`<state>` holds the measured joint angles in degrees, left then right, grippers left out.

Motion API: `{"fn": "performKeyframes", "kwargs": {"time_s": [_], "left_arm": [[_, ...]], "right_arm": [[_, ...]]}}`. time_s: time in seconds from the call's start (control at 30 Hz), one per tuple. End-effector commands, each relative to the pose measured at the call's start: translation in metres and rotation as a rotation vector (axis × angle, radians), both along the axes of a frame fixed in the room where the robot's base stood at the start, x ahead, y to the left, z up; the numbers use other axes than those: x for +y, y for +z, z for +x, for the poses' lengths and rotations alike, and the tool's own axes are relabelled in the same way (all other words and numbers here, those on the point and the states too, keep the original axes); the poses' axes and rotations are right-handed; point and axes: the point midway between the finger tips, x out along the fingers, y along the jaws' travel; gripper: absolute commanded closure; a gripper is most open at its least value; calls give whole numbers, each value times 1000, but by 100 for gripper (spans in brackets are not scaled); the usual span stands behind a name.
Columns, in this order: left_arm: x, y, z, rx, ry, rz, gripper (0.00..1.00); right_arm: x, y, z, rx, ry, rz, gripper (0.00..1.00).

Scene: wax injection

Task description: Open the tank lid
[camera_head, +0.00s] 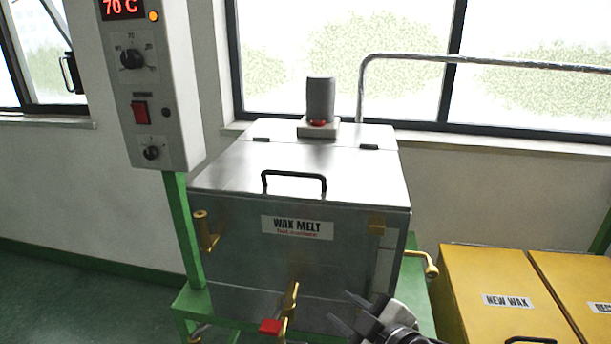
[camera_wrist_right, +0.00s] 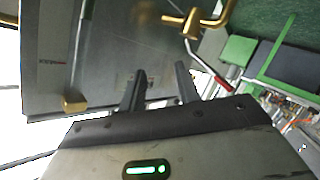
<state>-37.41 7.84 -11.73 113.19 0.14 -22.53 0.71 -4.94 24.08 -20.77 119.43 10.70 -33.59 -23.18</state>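The wax melt tank (camera_head: 247,250) is a steel box with a "WAX MELT" label on its front. Its flat lid (camera_head: 230,172) is closed, with a black bar handle (camera_head: 294,181) near the front edge and hinges at the back. My right gripper (camera_head: 356,312) is low in front of the tank, below the lid and right of the red-handled valve. In the right wrist view its two dark fingers (camera_wrist_right: 158,85) are apart with nothing between them, and the tank front (camera_wrist_right: 110,50) is beyond them. My left gripper is in neither view.
A control box (camera_head: 150,85) on a green post stands at the left, near the tank. A brass valve with a red handle (camera_head: 271,326) sticks out in front. A brass pipe (camera_head: 425,262) juts out at right. Yellow bins (camera_head: 480,270) stand at right. A motor (camera_head: 320,98) stands behind the lid.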

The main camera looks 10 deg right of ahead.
Motion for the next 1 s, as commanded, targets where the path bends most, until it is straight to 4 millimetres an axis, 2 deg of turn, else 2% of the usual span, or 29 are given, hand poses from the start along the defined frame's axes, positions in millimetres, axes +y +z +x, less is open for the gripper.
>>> {"fn": "performKeyframes", "kwargs": {"time_s": [0.03, 0.1, 0.2, 0.33, 0.47, 0.67, 1.0], "left_arm": [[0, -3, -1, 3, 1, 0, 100], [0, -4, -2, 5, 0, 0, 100], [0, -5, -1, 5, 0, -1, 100], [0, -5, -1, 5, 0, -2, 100], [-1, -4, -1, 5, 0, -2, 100], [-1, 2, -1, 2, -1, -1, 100], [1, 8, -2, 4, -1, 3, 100]], "right_arm": [[1, 41, 20, -110, 61, -104, 67], [2, 85, 34, -225, 128, -241, 67], [2, 135, 45, -355, 193, -417, 67], [0, 177, 49, -463, 237, -581, 67], [0, 194, 51, -507, 253, -657, 67], [10, 195, 69, -511, 255, -663, 67], [43, 185, 134, -511, 255, -661, 67]]}}
